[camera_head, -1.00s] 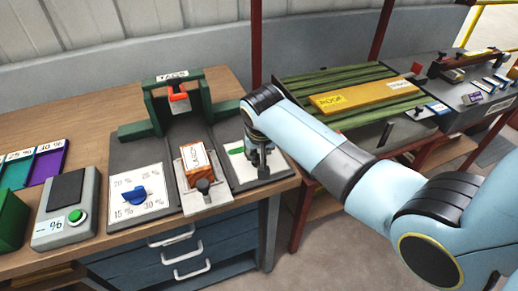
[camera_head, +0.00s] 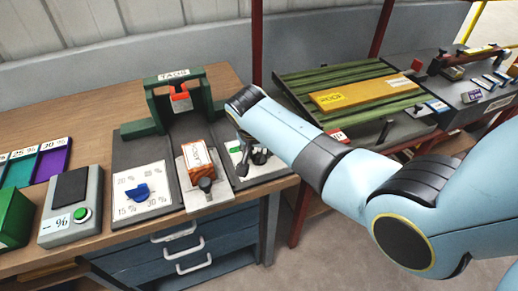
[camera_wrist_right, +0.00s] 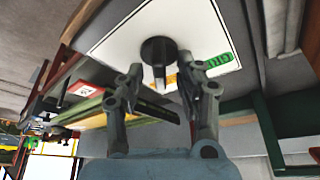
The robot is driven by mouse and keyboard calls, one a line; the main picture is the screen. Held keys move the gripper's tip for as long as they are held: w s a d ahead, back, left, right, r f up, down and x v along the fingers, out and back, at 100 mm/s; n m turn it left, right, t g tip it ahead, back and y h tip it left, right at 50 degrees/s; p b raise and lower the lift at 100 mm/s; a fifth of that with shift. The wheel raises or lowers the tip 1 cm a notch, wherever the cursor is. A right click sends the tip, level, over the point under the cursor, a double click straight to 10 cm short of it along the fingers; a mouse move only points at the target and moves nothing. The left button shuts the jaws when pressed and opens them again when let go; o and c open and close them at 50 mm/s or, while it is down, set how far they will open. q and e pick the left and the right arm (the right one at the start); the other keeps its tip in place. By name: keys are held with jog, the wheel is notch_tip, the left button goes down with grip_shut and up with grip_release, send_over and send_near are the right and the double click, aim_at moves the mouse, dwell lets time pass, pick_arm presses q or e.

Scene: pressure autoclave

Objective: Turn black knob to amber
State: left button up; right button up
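The black knob (camera_wrist_right: 158,50) sits on a white plate (camera_wrist_right: 118,38) in the right wrist view. Its pointer extends down the picture toward the gripper. The plate carries an amber mark (camera_wrist_right: 171,79) and a green mark (camera_wrist_right: 217,65) beside the knob. My right gripper (camera_wrist_right: 160,80) is open, with its fingers apart on either side of the pointer's line. Contact with the knob cannot be told. In the head view my right gripper (camera_head: 255,160) is over the right-hand white plate (camera_head: 233,147), hiding the knob. My left gripper is not in view.
A blue knob (camera_head: 137,192) on a marked dial stands to the left. Between them is an orange-and-white block (camera_head: 196,160) with a dark knob in front. A green frame (camera_head: 158,113) stands behind. A grey box with a green button (camera_head: 80,214) is at far left.

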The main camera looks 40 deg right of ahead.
jog(key=v, duration=1.2)
